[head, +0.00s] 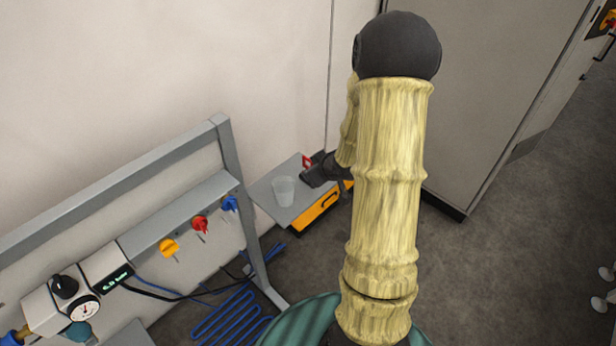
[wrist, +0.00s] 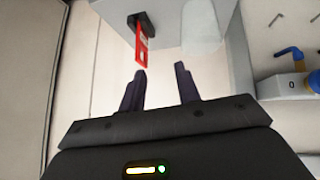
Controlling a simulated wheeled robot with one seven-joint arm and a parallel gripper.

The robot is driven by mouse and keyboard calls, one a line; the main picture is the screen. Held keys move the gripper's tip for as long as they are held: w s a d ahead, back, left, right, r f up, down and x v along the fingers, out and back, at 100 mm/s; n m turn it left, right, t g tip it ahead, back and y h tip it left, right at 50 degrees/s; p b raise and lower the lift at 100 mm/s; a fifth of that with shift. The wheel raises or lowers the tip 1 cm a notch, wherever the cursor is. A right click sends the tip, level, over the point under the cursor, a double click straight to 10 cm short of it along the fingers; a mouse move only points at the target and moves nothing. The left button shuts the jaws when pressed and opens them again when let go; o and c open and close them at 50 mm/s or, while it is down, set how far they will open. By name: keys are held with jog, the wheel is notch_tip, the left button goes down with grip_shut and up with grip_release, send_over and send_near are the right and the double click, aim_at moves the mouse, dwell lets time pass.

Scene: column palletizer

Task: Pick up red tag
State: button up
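The red tag (head: 307,161) shows in the head view at the back edge of a small grey-topped cabinet. In the wrist view the red tag (wrist: 142,46) sticks out from a small black holder (wrist: 146,20). My gripper (wrist: 161,71) is open and empty, with its two dark fingers apart. The tag's end is just ahead of the left fingertip in the wrist view, not between the fingers.
A clear cup (head: 284,191) stands on the grey cabinet top (head: 262,190), which has an orange drawer (head: 316,213). A grey rack (head: 228,150) with yellow, red and blue valves (head: 200,224) is to the left. A wall is behind, and a tall cabinet (head: 490,90) stands at right.

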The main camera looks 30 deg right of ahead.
jog(key=s+d+f+t+y+b, duration=0.4)
jog(key=d+f+t, duration=0.4)
jog(key=f, duration=0.3)
jog(key=shift+d+f+n+t+y+b, duration=0.3)
jog(key=shift+f+y+b, duration=0.1)
jog(key=shift+y+b, duration=0.45)
jog(key=p+x, duration=0.1)
jog(key=x, duration=1.1)
jog(key=shift+w, duration=0.15)
